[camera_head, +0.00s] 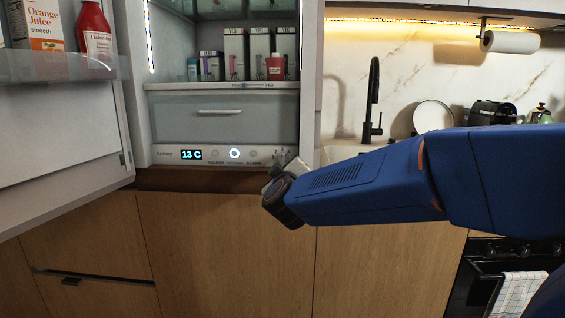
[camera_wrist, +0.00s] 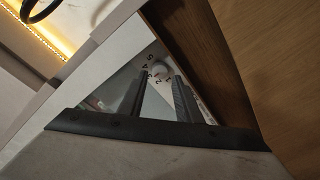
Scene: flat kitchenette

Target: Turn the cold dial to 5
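The cold dial (camera_wrist: 162,75) is a small white round knob on the fridge's control panel, with printed numerals around it. In the wrist view it lies between and just beyond the tips of my two dark fingers. My gripper (camera_wrist: 160,84) is open, with a clear gap between the fingers; I cannot tell whether either finger touches the dial. Its setting is too small to read. In the head view my gripper (camera_head: 279,168) is at the right end of the control panel (camera_head: 170,154) and mostly hides the dial. The panel's display (camera_head: 191,154) reads 13 C.
The fridge door (camera_head: 60,130) stands open at the left, with juice and a red bottle on its shelf. A drawer (camera_head: 220,118) and shelved cartons sit above the panel. Wooden cabinet fronts (camera_head: 225,250) lie below. A sink tap (camera_head: 373,100) is at the right.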

